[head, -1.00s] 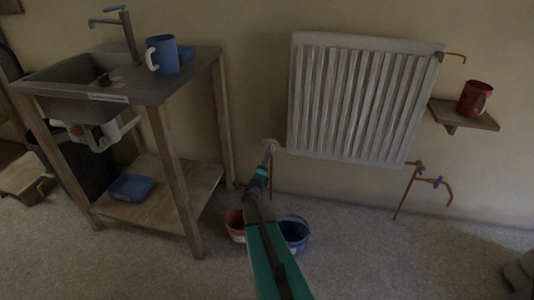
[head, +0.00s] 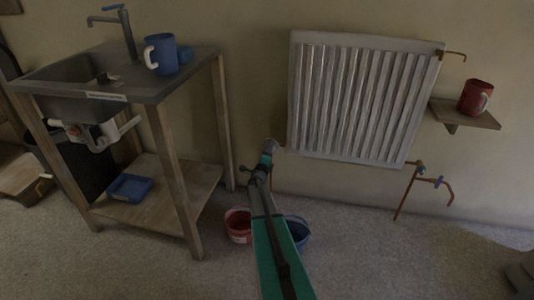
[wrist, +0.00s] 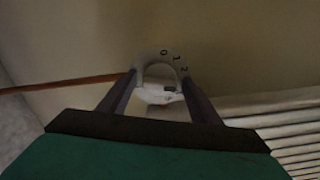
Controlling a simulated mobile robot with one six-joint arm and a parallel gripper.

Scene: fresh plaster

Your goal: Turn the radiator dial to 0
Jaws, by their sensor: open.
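The radiator (head: 364,98) hangs on the wall in the head view. Its pale dial (head: 271,145) is at the lower left corner, at the end of my arm, partly covered. In the wrist view the dial (wrist: 158,56) shows a pale rounded collar with the marks 0, 1 and 2 around its top and right. My gripper (wrist: 159,79) is open, with one finger on each side of the dial; I cannot tell whether they touch it. It shows small in the head view (head: 269,152). The dial's pointer setting is not clear.
A red bucket (head: 238,226) and a blue bucket (head: 297,234) stand on the floor beside my arm. A sink bench (head: 190,75) with a blue mug (head: 160,55) is at left. A red mug (head: 475,97) sits on a wall shelf (head: 464,116). Copper pipes (head: 405,192) run below the radiator.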

